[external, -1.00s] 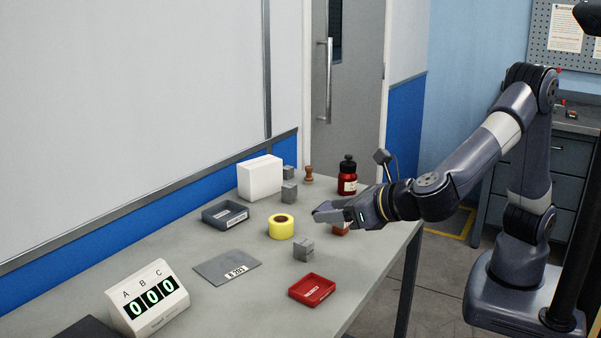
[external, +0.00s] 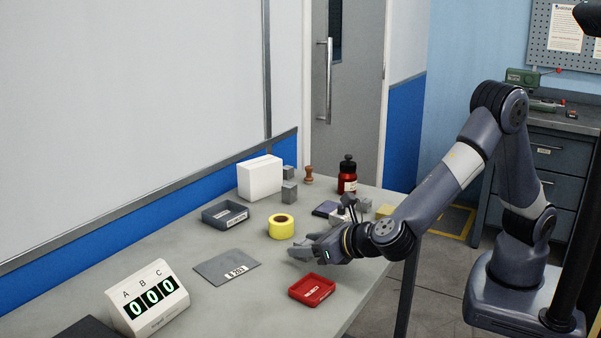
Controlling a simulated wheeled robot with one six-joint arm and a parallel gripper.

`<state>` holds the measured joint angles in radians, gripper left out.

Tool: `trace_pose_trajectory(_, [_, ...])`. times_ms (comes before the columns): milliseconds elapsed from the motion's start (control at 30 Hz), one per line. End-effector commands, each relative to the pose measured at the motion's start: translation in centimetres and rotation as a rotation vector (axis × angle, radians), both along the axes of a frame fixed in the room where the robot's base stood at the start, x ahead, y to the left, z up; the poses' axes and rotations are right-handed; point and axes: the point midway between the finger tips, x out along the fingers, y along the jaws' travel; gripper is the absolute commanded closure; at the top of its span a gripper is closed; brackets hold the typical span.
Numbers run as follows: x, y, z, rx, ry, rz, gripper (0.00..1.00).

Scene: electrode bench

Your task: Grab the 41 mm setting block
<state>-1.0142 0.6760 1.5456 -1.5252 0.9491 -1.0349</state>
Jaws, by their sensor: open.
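Two grey blocks stand near the white box: a smaller one (external: 289,172) at the back and one (external: 289,193) in front of it. No size marks on the blocks can be read, so I cannot tell which is 41 mm. My gripper (external: 300,252) is open and low over the bench, between the yellow tape roll (external: 281,227) and the red tray (external: 312,290). It covers the spot where a third grey block stood. That block is hidden now, and I cannot tell whether it sits between the fingers.
A grey plate (external: 215,268), a grey tray (external: 214,222), a white box (external: 259,178) and a counter (external: 148,297) reading 000 are on the bench (external: 240,315). A red bottle (external: 347,178), wooden stamp (external: 308,175), dark blue item (external: 325,209) and yellow block (external: 385,211) stand farther back.

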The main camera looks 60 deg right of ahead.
Motion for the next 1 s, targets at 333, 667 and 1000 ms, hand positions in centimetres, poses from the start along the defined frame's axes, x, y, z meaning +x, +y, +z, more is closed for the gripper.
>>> trace_pose_trajectory(333, [3.2, -0.5, -1.6, -0.001, 0.0, 0.0, 0.47])
trace_pose_trajectory(667, [3.1, -0.5, -1.5, -0.001, 0.0, 0.0, 0.65])
trace_pose_trajectory(1000, [3.1, -0.5, -1.5, -0.001, 0.0, 0.0, 0.93])
